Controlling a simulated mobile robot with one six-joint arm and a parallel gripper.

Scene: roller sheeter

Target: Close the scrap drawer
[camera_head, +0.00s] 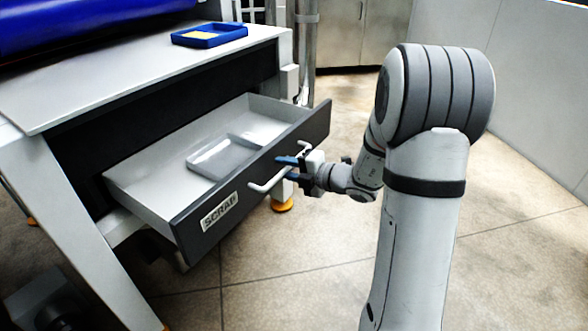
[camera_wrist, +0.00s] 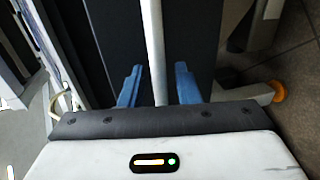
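The scrap drawer (camera_head: 255,170) is pulled out from under the machine's table in the head view. It has a dark front with a SCRAP label and a light bar handle (camera_head: 262,187). My gripper (camera_head: 284,168) is at the handle, in front of the drawer's face. In the wrist view the two blue fingers (camera_wrist: 158,88) stand apart, with the handle bar (camera_wrist: 153,45) running between them. Gaps show on both sides of the bar, so the fingers do not appear to grip it. A clear tray (camera_head: 222,158) lies inside the drawer.
The machine's table top (camera_head: 130,80) lies above the drawer and bears a blue tray (camera_head: 210,34) with something yellow in it. A machine leg with an orange foot (camera_head: 282,206) stands behind the handle side. The tiled floor (camera_head: 290,270) in front is clear.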

